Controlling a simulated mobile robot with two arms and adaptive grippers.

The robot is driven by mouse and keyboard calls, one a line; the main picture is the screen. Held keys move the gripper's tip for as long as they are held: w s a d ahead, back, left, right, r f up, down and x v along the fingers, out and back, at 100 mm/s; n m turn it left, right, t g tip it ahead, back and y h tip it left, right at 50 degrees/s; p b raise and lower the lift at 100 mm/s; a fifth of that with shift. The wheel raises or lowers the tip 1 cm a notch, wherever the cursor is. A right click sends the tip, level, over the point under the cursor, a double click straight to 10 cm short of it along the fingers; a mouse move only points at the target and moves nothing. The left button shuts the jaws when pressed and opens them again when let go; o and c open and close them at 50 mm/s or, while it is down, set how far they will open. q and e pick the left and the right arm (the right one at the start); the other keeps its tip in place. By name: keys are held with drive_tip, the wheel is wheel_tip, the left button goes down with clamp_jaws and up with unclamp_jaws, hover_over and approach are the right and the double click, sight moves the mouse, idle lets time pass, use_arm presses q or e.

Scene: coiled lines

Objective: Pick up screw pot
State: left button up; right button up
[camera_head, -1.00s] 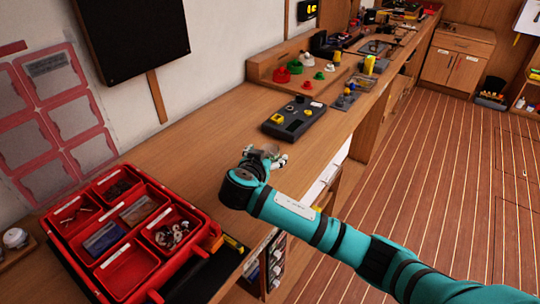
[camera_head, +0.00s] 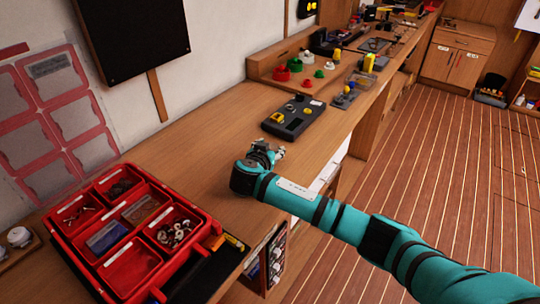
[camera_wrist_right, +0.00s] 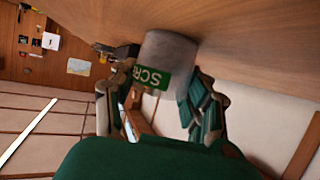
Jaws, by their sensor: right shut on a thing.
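The screw pot (camera_wrist_right: 170,58) is a grey cylinder with a green label whose visible letters read "SCR". In the right wrist view it sits between the fingers of my right gripper (camera_wrist_right: 160,100), which is shut on it. In the head view my right gripper (camera_head: 266,152) is over the wooden bench, between the red organiser box and the dark grey device. The pot is mostly hidden there by the gripper. I cannot tell whether the pot touches the bench. My left gripper is not in view.
The red organiser box (camera_head: 85,199) with small parts stands at the lower left. The dark grey device (camera_head: 293,118) lies farther along the bench (camera_head: 190,160). Red, green and white pieces sit on a wooden stand behind it. The bench between box and device is mostly clear.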

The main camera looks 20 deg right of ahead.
drive_tip(key=c, duration=0.4)
